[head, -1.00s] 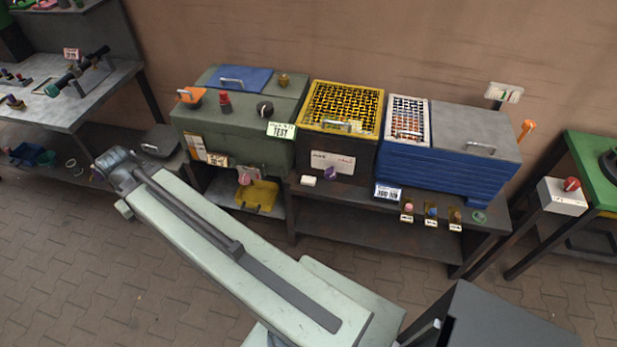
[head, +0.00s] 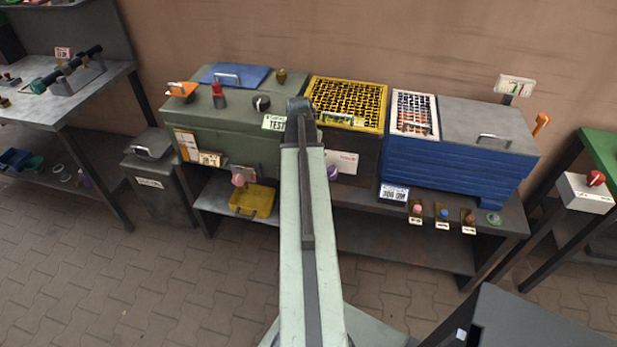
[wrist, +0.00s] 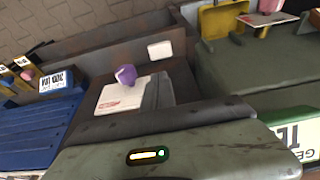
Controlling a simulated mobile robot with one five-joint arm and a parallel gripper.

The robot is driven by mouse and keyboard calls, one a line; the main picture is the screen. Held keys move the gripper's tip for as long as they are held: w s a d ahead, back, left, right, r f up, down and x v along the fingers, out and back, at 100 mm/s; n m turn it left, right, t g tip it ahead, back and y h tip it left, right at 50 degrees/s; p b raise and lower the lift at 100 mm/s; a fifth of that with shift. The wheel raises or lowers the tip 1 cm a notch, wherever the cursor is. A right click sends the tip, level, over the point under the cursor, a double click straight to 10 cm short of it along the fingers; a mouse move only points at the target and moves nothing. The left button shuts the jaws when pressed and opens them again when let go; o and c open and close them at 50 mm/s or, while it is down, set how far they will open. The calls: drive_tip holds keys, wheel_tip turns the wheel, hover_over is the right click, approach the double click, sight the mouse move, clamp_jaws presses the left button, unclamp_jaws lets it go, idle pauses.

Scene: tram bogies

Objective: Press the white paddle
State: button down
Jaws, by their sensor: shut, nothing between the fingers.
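The white paddle (wrist: 160,50) is a small rounded white block. In the wrist view it is above the middle, at the edge of the dark bench, near a purple knob (wrist: 125,75). In the head view my arm hides it. My gripper (wrist: 160,122) shows as a dark bar and grey-green housing along the bottom of the wrist view. It is shut and empty, apart from the paddle. In the head view the dark end of my arm is in front of the dark box with the yellow grille, and the fingers cannot be made out.
A green-grey box (head: 240,135) stands left of the yellow grille (head: 345,100), and a blue ribbed box (head: 455,165) stands right. Several small coloured buttons (head: 443,213) line the bench front. A yellow tray (head: 252,202) sits low.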

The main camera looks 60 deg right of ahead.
drive_tip(key=shift+f, duration=0.1)
drive_tip(key=b+x, duration=0.8)
drive_tip(key=a+b+x, duration=0.1)
drive_tip(key=b+x, duration=0.3)
drive_tip(key=x, duration=0.1)
drive_tip(key=shift+f+b, duration=0.1)
drive_tip(key=shift+b, duration=0.25)
drive_tip(key=shift+s+f+b, duration=0.1)
drive_tip(key=shift+f+b, duration=0.3)
drive_tip(key=shift+b, duration=0.05)
